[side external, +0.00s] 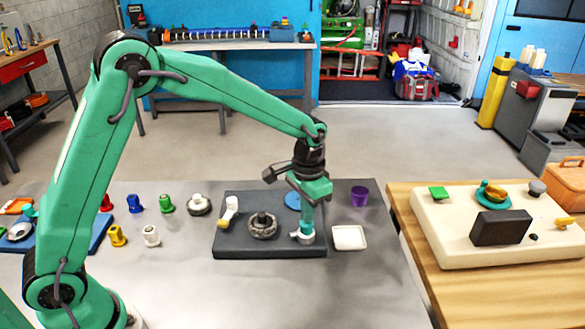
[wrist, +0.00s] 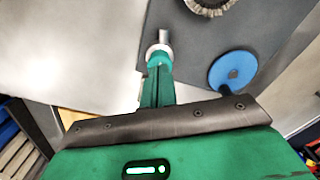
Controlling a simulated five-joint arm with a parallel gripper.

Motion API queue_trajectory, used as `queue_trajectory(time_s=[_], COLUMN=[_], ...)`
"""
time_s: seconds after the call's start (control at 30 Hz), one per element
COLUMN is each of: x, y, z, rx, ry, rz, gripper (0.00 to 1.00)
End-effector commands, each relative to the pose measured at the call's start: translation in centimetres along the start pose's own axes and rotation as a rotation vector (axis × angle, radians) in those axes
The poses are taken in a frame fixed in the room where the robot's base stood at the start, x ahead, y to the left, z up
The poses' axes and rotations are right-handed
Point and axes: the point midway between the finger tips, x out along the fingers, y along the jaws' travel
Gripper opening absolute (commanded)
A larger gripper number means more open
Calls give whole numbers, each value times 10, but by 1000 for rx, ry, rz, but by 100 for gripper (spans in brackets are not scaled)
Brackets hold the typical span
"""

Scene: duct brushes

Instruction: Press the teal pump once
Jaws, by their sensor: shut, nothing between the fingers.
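My gripper (side external: 304,228) is shut and points straight down over the front right of a dark grey board (side external: 240,250). Its fingertips are at the top of a small pump-like thing with a pale collar and grey spout (side external: 302,238), seeming to touch it. In the wrist view the shut fingers (wrist: 158,68) end at this pale collar (wrist: 158,48), and the grey spout sticks out beyond. The fingers cover most of it, so I cannot tell how much of it is teal or how far its head is down.
On the board stand a white and yellow piece (side external: 230,208), a round dark brush (side external: 263,225) and a blue disc (side external: 292,201). A white dish (side external: 349,238) and a purple cup (side external: 360,196) are to the right. Several coloured pieces stand left of the board.

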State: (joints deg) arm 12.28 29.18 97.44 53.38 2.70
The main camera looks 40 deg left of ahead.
Motion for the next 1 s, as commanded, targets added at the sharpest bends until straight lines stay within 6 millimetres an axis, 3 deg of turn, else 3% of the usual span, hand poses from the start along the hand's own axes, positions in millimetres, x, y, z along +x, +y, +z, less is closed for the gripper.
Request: queue_trajectory(time_s=[0.27, 1.0], x=[-8, -58], y=[0, 0], z=[0, 0], rx=[0, 0], ry=[1, 1], rz=[0, 0], gripper=[0, 0])
